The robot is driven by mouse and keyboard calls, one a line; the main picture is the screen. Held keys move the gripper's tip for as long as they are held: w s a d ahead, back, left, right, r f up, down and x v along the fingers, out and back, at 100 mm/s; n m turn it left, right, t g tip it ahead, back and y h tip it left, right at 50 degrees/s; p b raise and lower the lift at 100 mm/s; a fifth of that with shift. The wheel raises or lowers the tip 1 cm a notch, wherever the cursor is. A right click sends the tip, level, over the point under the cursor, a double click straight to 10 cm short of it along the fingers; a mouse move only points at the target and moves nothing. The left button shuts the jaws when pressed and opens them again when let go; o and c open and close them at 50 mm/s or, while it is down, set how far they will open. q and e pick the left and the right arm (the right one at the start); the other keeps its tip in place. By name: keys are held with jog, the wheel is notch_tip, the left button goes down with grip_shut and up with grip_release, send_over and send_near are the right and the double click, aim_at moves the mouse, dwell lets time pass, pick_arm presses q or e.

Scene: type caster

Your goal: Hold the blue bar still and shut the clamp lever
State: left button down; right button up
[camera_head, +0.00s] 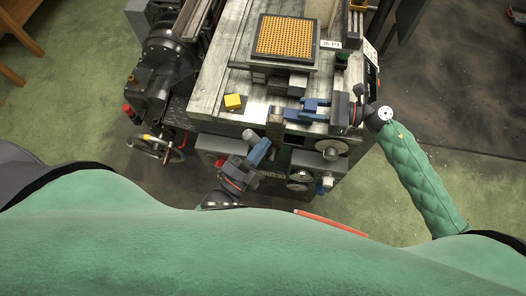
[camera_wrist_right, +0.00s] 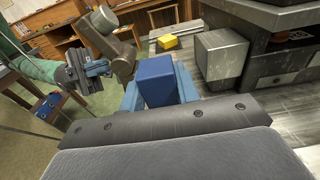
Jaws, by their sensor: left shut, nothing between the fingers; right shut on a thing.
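The blue bar (camera_wrist_right: 157,80) stands between the blue fingers of my right gripper (camera_wrist_right: 158,92), which is shut on it. In the head view my right gripper (camera_head: 312,110) reaches in from the right at the front of the machine table, and its fingers partly hide the bar. A brown-grey metal piece, seemingly the clamp lever (camera_head: 275,124), is just left of the bar; it also shows in the right wrist view (camera_wrist_right: 122,52). My left gripper (camera_head: 263,146) is shut and empty, below and left of that piece. Whether they touch is unclear. It shows in the wrist view (camera_wrist_right: 98,68).
A yellow block (camera_head: 233,101) lies on the machine table (camera_head: 214,80), left of the bar. A tray with an orange grid (camera_head: 286,37) is behind. A steel block (camera_wrist_right: 220,58) stands beside the bar in the wrist view. Dials (camera_head: 300,176) and a handwheel (camera_head: 157,148) jut from the front.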

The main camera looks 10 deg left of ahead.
pick_arm(q)
jog(key=shift+w+a+f, duration=0.2)
jog(key=shift+a+f, duration=0.25)
jog(key=shift+a, duration=0.35)
jog(key=shift+a, duration=0.1)
